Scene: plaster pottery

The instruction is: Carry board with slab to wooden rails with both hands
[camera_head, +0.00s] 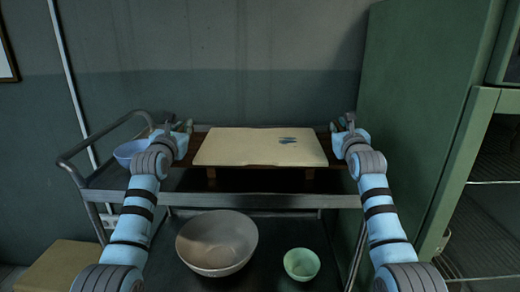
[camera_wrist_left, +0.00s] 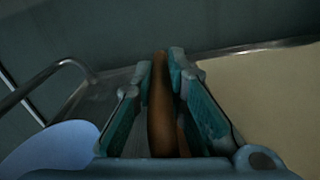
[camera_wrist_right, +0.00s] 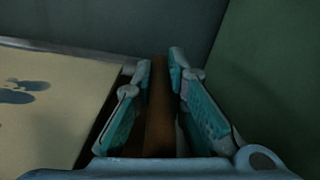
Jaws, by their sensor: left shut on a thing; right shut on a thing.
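A cream slab (camera_head: 258,147) with a dark blue-grey stain near its right end lies flat on a brown wooden board (camera_head: 322,150). The board looks level above the top shelf of a metal cart. My left gripper (camera_head: 181,126) is shut on the board's left end; the board's brown edge (camera_wrist_left: 160,115) sits between its fingers in the left wrist view. My right gripper (camera_head: 345,124) is shut on the right end, which also shows between the fingers in the right wrist view (camera_wrist_right: 158,115). Short wooden rail ends (camera_head: 211,172) show under the board's front; I cannot tell whether they touch it.
The metal cart (camera_head: 280,201) stands against the wall. A blue bowl (camera_head: 130,150) sits on its top shelf, left of my left gripper. A large grey bowl (camera_head: 217,243) and a green bowl (camera_head: 302,264) are on the lower shelf. A green cabinet (camera_head: 415,110) stands close on the right.

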